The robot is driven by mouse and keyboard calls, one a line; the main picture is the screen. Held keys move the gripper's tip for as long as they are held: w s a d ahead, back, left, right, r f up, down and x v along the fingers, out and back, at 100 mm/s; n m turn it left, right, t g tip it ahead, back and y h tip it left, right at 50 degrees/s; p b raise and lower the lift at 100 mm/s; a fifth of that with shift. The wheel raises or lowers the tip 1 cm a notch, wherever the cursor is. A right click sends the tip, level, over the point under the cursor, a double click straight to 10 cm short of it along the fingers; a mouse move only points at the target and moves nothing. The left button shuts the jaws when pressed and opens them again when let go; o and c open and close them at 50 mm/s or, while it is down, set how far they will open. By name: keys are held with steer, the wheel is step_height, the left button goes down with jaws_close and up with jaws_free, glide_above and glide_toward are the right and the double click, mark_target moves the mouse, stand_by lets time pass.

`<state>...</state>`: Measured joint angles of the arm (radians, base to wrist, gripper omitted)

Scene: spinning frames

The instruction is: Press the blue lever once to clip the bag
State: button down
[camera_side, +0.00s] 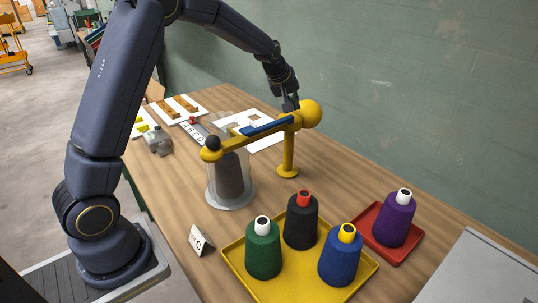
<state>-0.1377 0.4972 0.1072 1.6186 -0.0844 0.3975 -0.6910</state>
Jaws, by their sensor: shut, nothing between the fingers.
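The blue lever (262,128) lies along a yellow arm (236,141) carried by a yellow post (289,155) with a large yellow ball at its right end. A clear bag (217,171) with a dark cone inside stands on a round grey base below the left part of the yellow arm. My gripper (290,107) is shut and empty. It points down at the right end of the yellow arm, beside the ball. I cannot tell whether its fingertips touch the arm or the lever.
A yellow tray (300,291) with green, black and blue cones stands in front. A red tray (406,246) holds a purple cone (394,222). A card marked C (201,240) stands left. White boards (188,108) lie behind. A green wall borders the table.

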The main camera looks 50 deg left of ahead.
mark_target(291, 115)
steer(key=shift+f, duration=0.15)
steer(key=shift+f, duration=0.3)
steer(key=shift+s+f, duration=0.25)
steer(key=shift+f, duration=0.5)
stand_by(0.5)
steer(key=shift+s+f, duration=0.1)
steer(key=shift+f, duration=0.45)
stand_by(0.7)
steer(key=shift+s+r, duration=0.15)
steer(key=shift+r, duration=1)
